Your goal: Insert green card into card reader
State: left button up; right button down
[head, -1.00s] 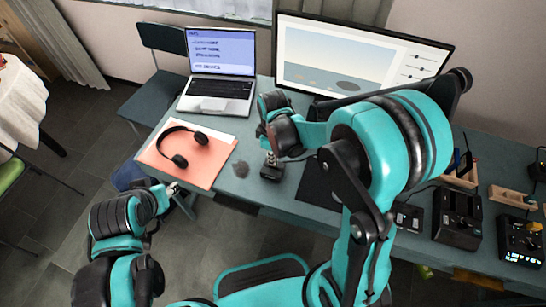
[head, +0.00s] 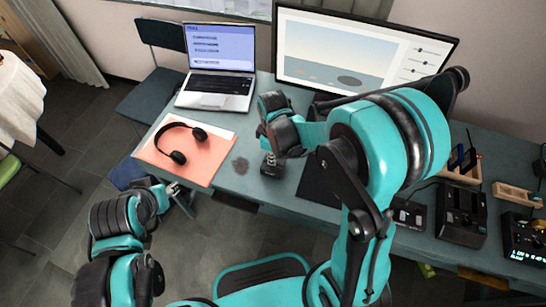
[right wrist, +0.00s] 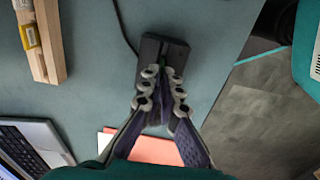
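The card reader is a small black box (right wrist: 152,50) on the desk, in front of my right fingertips in the right wrist view. It also shows in the head view (head: 271,168), directly below my right gripper (head: 270,150). A small piece of the green card (right wrist: 168,71) shows between the fingertips of my right gripper (right wrist: 167,78), right at the reader. The fingers are closed on the card and hide most of it. I cannot tell how deep it sits in the reader. My left gripper (head: 176,188) is off the desk's front edge, with its fingers too small to judge.
On the desk (head: 222,187) are a laptop (head: 216,90), a monitor (head: 350,60), and headphones (head: 177,157) on an orange mat (head: 160,162). A wooden holder (right wrist: 40,40) is near the reader. Black devices (head: 462,212) stand at the right.

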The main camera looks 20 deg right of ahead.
jog(key=shift+f, duration=0.2)
jog(key=c, duration=2.2)
grip_release()
jog(key=o, duration=0.6)
jog(key=shift+c, duration=0.2)
jog(key=shift+r, duration=0.1)
notch_tip(320, 180, up, 12)
jog(key=s+d+r+m+t, duration=0.1)
jog(key=s+d+m+t, duration=0.1)
jog(key=s+m, duration=0.3)
jog(key=s+d+r+m+t, duration=0.1)
jog(key=s+d+m+t, duration=0.1)
jog(key=s+m+t, duration=0.3)
jog(key=shift+s+d+m, duration=0.15)
jog(key=shift+d+m, duration=0.2)
jog(key=shift+m, duration=0.25)
